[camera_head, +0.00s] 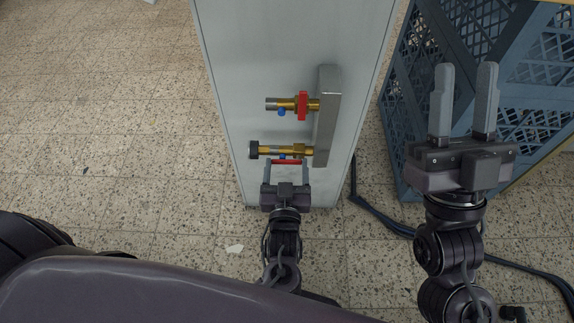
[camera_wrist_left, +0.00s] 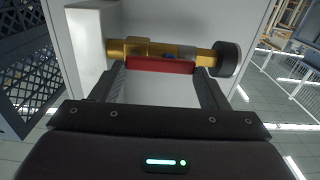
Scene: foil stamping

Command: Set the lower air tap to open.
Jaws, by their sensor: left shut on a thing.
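The lower air tap (camera_head: 275,150) is a brass valve with a black end cap on the side of a pale grey cabinet. Its red lever (camera_head: 286,162) lies along the pipe, parallel to the brass body. My left gripper (camera_head: 286,166) is shut on this lever, with a finger at each end of it. The left wrist view also shows the red lever (camera_wrist_left: 160,65) between the fingers, beneath the brass body (camera_wrist_left: 130,48). The upper tap (camera_head: 285,104) has its red lever (camera_head: 303,105) across the pipe. My right gripper (camera_head: 463,105) is open and empty, away to the right.
Both taps join a grey metal manifold (camera_head: 326,115) on the cabinet (camera_head: 250,50). A blue lattice crate (camera_head: 405,100) stands to the right, behind my right gripper. A dark hose (camera_head: 375,212) lies on the tiled floor. The floor left of the cabinet is clear.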

